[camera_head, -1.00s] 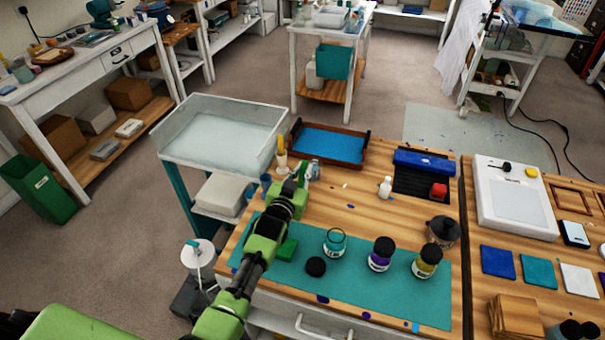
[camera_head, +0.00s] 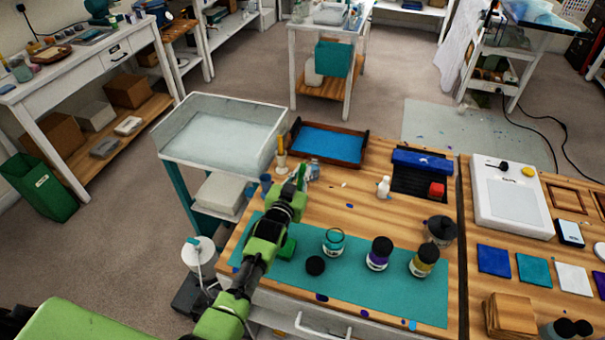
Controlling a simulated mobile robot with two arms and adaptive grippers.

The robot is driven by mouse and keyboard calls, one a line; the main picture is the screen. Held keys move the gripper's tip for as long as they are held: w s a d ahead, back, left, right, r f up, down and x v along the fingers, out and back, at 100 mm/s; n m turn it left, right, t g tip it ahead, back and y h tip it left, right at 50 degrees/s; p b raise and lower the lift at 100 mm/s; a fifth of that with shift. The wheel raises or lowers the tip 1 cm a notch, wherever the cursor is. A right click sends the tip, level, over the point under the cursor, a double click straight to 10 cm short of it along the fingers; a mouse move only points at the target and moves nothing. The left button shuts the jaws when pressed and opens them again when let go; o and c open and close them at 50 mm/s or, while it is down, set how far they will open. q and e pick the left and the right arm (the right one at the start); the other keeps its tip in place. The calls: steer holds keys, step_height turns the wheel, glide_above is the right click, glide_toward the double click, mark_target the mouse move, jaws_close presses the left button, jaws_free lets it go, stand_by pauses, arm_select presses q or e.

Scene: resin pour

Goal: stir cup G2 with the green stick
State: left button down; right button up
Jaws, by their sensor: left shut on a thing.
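My left gripper (camera_head: 298,185) is at the back left of the wooden table, beyond the teal mat. It is small, seen from behind and partly covered by my own arm. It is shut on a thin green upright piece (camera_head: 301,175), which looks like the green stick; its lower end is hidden. Small clear containers (camera_head: 314,169) stand just right of the gripper, and a blue cup (camera_head: 265,181) stands to its left. No label G2 can be read, and I cannot tell whether the stick is inside a cup. My right gripper is not in view.
On the teal mat (camera_head: 380,300) stand an open teal jar (camera_head: 333,242), a purple jar (camera_head: 378,254) and a yellow jar (camera_head: 424,261), with a loose black lid (camera_head: 315,266). A blue-filled tray (camera_head: 330,143) lies behind. A white bottle (camera_head: 384,187) stands mid-table.

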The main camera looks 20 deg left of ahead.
arm_select(q)
steer(key=shift+a, duration=0.15)
steer(key=shift+r, duration=0.15)
step_height(320, 180, up, 7)
steer(key=w+p, duration=0.1)
steer(key=p, duration=0.4)
steer(key=shift+d, duration=0.45)
steer(key=shift+w, duration=0.1)
steer(key=shift+r, duration=2.5)
steer(key=shift+a, duration=0.1)
